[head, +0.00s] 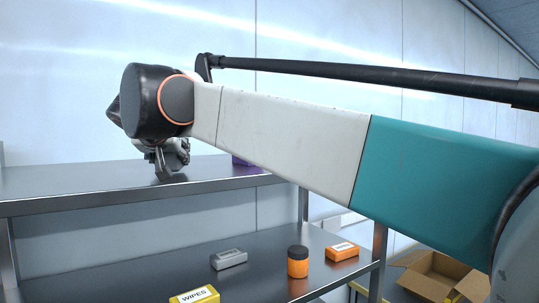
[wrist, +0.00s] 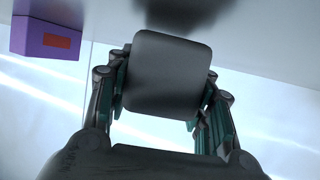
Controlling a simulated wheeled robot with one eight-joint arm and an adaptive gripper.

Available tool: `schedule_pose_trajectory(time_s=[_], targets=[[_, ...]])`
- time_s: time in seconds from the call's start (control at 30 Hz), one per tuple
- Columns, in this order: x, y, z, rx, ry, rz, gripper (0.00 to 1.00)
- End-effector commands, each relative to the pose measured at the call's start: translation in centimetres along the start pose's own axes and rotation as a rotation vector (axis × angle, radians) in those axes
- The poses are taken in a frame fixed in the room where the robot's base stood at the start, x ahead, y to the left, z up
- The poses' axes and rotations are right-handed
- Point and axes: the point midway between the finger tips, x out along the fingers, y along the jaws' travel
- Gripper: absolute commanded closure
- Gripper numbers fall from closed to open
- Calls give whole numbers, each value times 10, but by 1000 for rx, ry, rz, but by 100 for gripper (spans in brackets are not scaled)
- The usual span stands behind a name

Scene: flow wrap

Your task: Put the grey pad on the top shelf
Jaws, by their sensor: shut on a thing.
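The grey pad (wrist: 166,75), a dark rounded square, is between the two fingers of my gripper (wrist: 164,88) in the wrist view. My gripper is shut on it. In the head view my gripper (head: 168,162) points down over the top shelf (head: 60,186), close to its surface. The pad cannot be told apart from the fingers there. The wrist view shows the shelf surface (wrist: 255,20) at the top of the picture, with a dark reflection near the pad. I cannot tell whether the pad touches the shelf.
A purple box (wrist: 47,30) with an orange label stands on the top shelf; in the head view my arm mostly hides it. The lower shelf holds a grey block (head: 229,260), an orange jar (head: 298,262), an orange box (head: 342,252) and a yellow wipes pack (head: 195,296).

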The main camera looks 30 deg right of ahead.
Motion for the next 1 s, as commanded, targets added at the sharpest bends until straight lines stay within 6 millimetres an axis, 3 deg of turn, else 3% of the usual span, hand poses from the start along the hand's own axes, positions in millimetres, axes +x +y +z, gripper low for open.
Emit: schedule_pose_trajectory(time_s=[0.07, 0.43, 0.47, 0.53, 1.0], targets=[[0, 0, 10, 0, 0, 0, 76], [0, -1, 11, 0, 1, 0, 76], [0, -1, 10, 0, 1, 0, 46], [0, -1, 10, 0, 0, 0, 32], [-8, -1, 8, 0, 1, -1, 32]])
